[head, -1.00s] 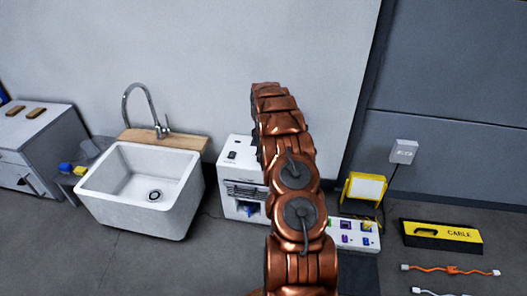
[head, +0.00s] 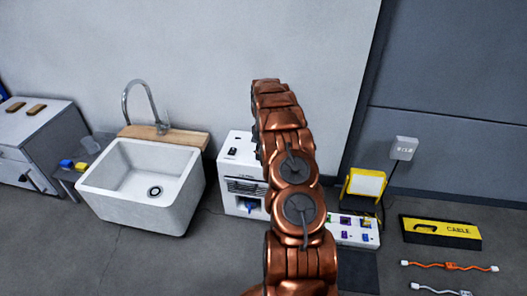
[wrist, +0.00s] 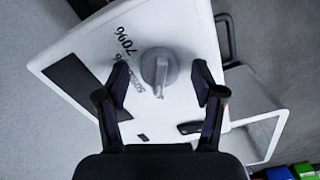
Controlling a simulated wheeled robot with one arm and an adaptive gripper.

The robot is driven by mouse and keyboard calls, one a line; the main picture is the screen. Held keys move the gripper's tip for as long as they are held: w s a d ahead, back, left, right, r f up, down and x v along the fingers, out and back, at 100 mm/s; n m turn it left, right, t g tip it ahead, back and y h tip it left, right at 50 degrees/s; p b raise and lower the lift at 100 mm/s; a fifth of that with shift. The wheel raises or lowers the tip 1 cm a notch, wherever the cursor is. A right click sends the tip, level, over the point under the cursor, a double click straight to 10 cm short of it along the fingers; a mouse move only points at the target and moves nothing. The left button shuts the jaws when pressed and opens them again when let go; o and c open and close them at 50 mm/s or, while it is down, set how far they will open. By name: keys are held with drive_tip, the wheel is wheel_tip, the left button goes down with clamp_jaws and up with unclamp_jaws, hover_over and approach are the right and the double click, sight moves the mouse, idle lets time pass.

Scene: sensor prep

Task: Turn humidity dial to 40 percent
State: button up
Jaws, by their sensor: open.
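In the wrist view, a round grey dial (wrist: 155,70) with a raised grip bar sits on a white panel (wrist: 200,40). Black print beside it reads 70%, with smaller marks next to that which I cannot read clearly. My gripper (wrist: 160,79) is open and empty, with one dark finger on each side of the dial. I cannot tell whether either fingertip touches it. In the head view, a white appliance (head: 232,150) stands against the wall, partly behind my copper arm. The dial and my gripper are hidden there.
A white sink (head: 125,205) stands left of the appliance. A dark rectangle (wrist: 80,85) is on the panel.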

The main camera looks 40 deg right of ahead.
drive_tip(key=shift+r, duration=0.1)
wheel_tip(320, 180, up, 12)
idle(0.6)
idle(0.4)
drive_tip(key=s+a+r+p, duration=0.3)
drive_tip(key=a+r+p, duration=0.2)
drive_tip(key=a+r, duration=0.45)
drive_tip(key=s+a+r+m+p, duration=0.1)
drive_tip(key=s+a+r+p, duration=0.3)
drive_tip(key=a+r, duration=0.5)
drive_tip(key=s+a+r+p, duration=0.2)
drive_tip(key=a+r+p, duration=0.3)
drive_tip(key=a+r, duration=0.45)
drive_tip(key=s+a+r+m+g+p, duration=0.1)
drive_tip(key=s+a+r+p, duration=0.7)
drive_tip(key=s+a+r, duration=0.4)
drive_tip(key=s+a+r+p, duration=0.2)
drive_tip(key=s+p, duration=0.2)
drive_tip(key=s, duration=0.5)
drive_tip(key=s+a+r+p, duration=0.2)
drive_tip(key=s+p, duration=0.1)
drive_tip(key=s, duration=0.6)
drive_tip(key=shift+m+g+p, duration=0.3)
drive_tip(key=shift+g+p, duration=0.1)
